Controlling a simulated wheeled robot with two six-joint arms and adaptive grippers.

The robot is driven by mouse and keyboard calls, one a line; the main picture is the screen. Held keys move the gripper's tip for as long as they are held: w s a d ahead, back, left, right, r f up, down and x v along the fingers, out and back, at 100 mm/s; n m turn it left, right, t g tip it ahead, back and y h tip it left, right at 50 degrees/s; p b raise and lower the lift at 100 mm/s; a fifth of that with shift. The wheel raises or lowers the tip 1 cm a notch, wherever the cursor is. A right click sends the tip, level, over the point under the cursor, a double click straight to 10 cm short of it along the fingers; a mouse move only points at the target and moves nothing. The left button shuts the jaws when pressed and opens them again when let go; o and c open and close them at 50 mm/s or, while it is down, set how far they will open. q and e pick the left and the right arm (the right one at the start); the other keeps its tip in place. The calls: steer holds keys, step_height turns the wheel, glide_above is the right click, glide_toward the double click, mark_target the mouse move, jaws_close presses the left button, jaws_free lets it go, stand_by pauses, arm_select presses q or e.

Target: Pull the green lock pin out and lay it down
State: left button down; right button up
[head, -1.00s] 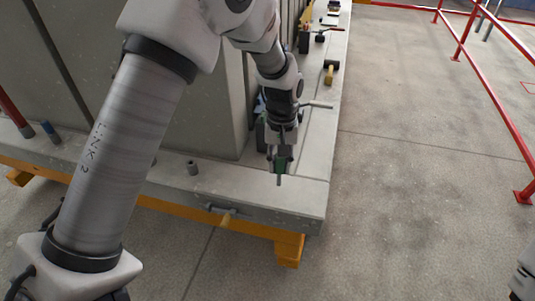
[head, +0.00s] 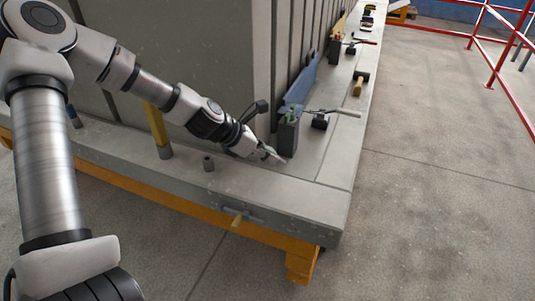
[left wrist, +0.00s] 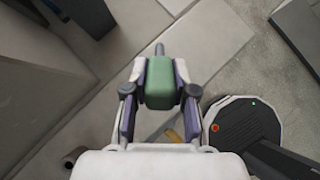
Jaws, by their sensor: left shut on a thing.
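My left gripper (head: 268,153) is shut on the green lock pin (left wrist: 161,85). In the left wrist view the green block of the pin sits between the two fingers (left wrist: 160,97), and its grey tip points away from the gripper. In the head view the pin's tip (head: 279,158) points right, low over the concrete ledge; I cannot tell whether it touches. A dark upright block (head: 288,138) with a green top stands just right of the gripper, beside the blue plate (head: 299,84). My right gripper is not in view.
A handled clamp (head: 321,121) lies near the dark block. Open floor lies right; red rails (head: 498,60) stand beyond.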

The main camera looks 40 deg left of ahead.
arm_select(q)
step_height(320, 180, down, 7)
steer(key=b, duration=0.6)
steer(key=shift+f, duration=0.15)
steer(key=c, duration=0.9)
jaws_free()
steer(key=shift+o, duration=0.2)
